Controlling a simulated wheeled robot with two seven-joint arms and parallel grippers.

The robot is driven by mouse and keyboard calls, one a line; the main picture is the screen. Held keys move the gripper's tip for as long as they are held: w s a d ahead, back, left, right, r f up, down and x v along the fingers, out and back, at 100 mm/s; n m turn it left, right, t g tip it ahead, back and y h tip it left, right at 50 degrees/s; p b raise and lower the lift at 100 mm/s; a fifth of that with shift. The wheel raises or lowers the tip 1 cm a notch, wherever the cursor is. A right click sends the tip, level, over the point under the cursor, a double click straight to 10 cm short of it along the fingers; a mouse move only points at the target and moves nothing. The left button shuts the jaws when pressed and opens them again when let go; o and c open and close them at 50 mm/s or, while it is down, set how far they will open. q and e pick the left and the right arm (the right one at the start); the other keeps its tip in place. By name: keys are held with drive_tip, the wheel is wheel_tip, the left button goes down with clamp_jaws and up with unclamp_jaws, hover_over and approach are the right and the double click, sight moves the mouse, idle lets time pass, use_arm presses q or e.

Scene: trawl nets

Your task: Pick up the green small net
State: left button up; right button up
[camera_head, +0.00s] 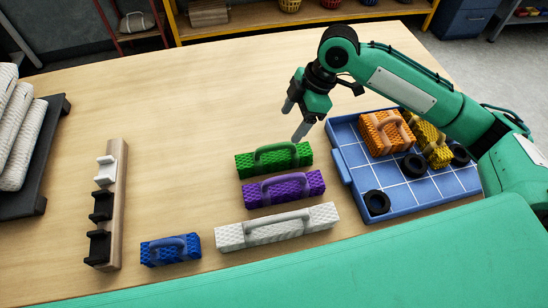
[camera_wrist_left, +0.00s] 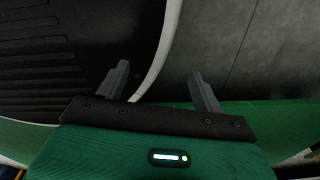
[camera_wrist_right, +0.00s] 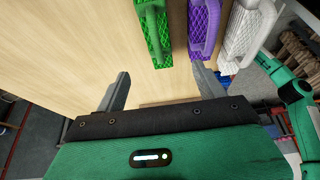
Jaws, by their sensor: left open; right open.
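The green small net (camera_head: 274,160) is a green textured block with an arched handle, lying on the wooden table left of the blue tray. It also shows at the top of the right wrist view (camera_wrist_right: 155,30). My right gripper (camera_head: 296,121) is open and empty, above and just behind the green net, apart from it. Its two fingers (camera_wrist_right: 162,90) are spread in the right wrist view. My left gripper (camera_wrist_left: 160,85) is open and empty in its wrist view, over a dark ribbed surface and grey floor. It is not in the head view.
A purple net (camera_head: 283,189) lies close in front of the green one, then a white net (camera_head: 277,228) and a blue net (camera_head: 170,250). The blue tray (camera_head: 345,150) holds orange and yellow nets and black rings. A rack (camera_head: 118,200) stands left. The table's back middle is clear.

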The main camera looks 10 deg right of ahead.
sight(273, 149)
drive_tip(key=x, duration=0.7)
drive_tip(key=shift+a+f+p, duration=0.1)
drive_tip(key=shift+p, duration=0.25)
drive_tip(key=shift+x, duration=0.9)
drive_tip(key=p+x, duration=0.1)
drive_tip(key=x, duration=0.3)
drive_tip(key=shift+w, duration=0.2)
drive_tip(key=shift+f, duration=0.1)
drive_tip(key=shift+c, duration=0.6)
use_arm(q)
drive_tip(key=shift+s+a+r, duration=0.1)
drive_tip(key=shift+s+r, duration=0.2)
drive_tip(key=shift+s, duration=0.2)
drive_tip(key=shift+s+r, duration=0.25)
drive_tip(key=shift+s, duration=0.2)
use_arm(e)
drive_tip(key=c, duration=1.1)
